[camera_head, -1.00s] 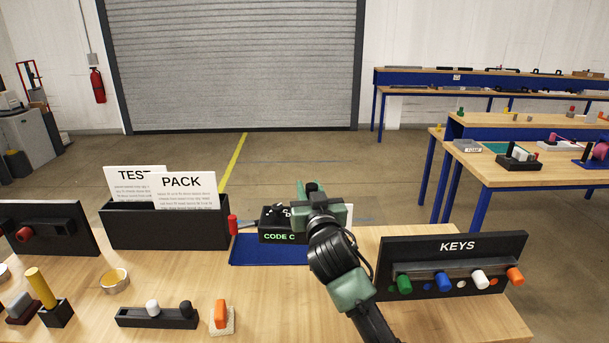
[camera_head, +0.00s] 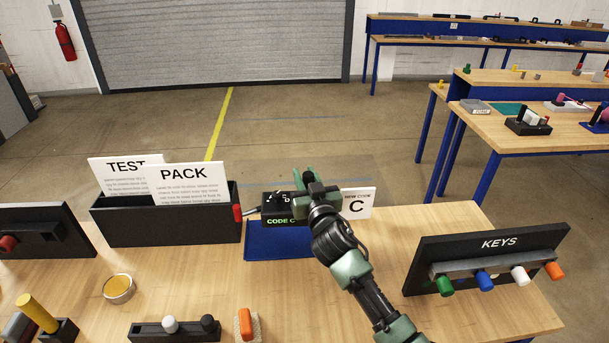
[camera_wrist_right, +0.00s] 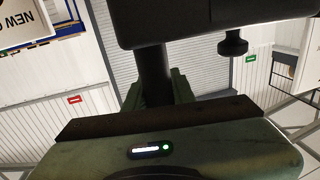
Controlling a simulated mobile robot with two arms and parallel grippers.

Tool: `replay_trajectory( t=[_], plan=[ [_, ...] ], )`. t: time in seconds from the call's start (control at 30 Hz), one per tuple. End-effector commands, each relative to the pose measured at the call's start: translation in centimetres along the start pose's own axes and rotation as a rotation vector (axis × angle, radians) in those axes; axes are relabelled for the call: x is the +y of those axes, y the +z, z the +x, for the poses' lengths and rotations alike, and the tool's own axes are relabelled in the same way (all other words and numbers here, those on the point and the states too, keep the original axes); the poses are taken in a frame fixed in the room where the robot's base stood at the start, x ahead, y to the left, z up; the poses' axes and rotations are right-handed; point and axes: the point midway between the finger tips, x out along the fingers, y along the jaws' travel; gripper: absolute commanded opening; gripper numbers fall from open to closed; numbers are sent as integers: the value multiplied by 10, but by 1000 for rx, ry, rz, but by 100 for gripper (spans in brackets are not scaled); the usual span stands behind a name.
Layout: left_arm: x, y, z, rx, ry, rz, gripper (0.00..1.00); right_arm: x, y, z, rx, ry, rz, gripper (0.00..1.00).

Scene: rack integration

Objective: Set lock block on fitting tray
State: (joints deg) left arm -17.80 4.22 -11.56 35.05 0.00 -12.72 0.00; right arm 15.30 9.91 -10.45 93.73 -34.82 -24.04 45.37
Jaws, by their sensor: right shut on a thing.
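A black lock block (camera_head: 278,207) with white marks on top and green "CODE C" lettering on its front shows at the blue fitting tray (camera_head: 264,247). It overlaps the tray's back part; I cannot tell whether it touches the tray. My right gripper (camera_head: 308,186) is at the block's right side and hides part of it. In the right wrist view, the green fingers (camera_wrist_right: 158,92) are shut on a dark upright post (camera_wrist_right: 154,75) below a black body, seemingly the block's. A small black knob hangs from that body. My left gripper is not in view.
A "NEW CODE C" card (camera_head: 357,203) stands right of my gripper. A black holder (camera_head: 165,225) with TEST and PACK cards is left of the tray. A KEYS rack (camera_head: 487,258) with coloured pegs stands at right. The wood between tray and rack is mostly bare.

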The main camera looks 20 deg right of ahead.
Motion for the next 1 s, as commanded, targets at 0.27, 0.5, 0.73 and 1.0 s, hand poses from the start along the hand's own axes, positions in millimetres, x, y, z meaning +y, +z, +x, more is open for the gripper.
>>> replay_trajectory(
  t=[0.27, 0.5, 0.73, 1.0],
  plan=[
    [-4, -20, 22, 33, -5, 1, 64, 0, 21, 0, 4, -1, 2, 0],
    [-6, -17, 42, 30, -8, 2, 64, 0, 44, 0, 5, -1, 3, 0],
    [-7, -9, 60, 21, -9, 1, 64, 0, 64, 0, 5, -1, 3, 0],
    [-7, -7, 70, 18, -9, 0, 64, 0, 76, 0, 5, -1, 2, 0]
  ],
)
